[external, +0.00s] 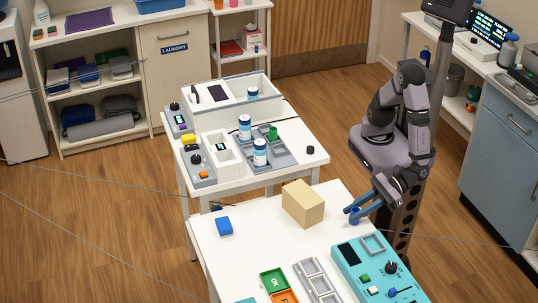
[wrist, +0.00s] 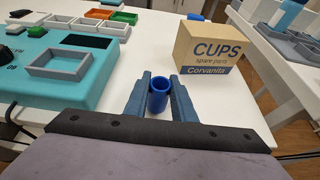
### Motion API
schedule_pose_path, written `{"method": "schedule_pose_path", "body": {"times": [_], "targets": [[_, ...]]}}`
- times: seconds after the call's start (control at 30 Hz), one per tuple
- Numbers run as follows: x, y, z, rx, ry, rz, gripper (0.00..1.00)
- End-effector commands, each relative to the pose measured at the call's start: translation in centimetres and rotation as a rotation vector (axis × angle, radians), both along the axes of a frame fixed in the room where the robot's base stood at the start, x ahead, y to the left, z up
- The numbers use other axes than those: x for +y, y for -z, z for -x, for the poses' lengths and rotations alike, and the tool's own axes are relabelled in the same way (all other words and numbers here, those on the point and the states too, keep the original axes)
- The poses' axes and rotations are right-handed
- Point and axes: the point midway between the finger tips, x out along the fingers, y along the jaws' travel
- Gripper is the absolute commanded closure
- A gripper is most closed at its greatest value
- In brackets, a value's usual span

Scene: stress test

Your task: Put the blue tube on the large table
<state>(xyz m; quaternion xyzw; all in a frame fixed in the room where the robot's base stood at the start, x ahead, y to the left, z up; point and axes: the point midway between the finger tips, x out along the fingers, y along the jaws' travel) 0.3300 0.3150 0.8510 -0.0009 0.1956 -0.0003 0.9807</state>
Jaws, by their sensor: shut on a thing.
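The blue tube (wrist: 158,100) stands upright, open end up, between the two blue fingers of my gripper (wrist: 159,92) in the wrist view. My gripper is shut on it. In the external view my gripper (external: 354,213) is at the right edge of the near white table (external: 255,245), and the tube (external: 355,211) is a small dark blue shape between the fingers. I cannot tell whether the tube's bottom touches the tabletop. A second white table (external: 311,161) stands behind. The pictures do not label either table as the large one.
A cardboard CUPS box (external: 303,204) stands close to the left of my gripper. A blue block (external: 224,226) lies farther left. A teal panel (external: 376,270), a grey rack (external: 316,281) and green and orange trays (external: 274,281) fill the front. Tabletop between box and block is bare.

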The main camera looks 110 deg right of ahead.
Motion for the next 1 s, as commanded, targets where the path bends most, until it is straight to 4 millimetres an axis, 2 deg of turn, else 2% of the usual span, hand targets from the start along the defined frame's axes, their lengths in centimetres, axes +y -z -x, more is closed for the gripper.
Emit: {"method": "schedule_pose_path", "body": {"times": [0.43, 0.47, 0.5, 0.53, 0.93, 1.0], "targets": [[0.03, 0.58, -0.01, -0.001, -0.001, 0.0, 0.98], [0.03, 0.45, -0.01, -0.001, -0.001, 0.0, 0.7], [0.03, 0.42, -0.01, -0.001, -0.001, 0.0, 0.6], [0.03, 0.42, -0.01, -0.001, -0.001, 0.0, 0.58], [0.03, -0.09, -0.01, -0.001, -0.001, -0.001, 0.58], [0.13, -0.19, 0.51, -0.001, -0.003, -0.002, 0.58]]}}
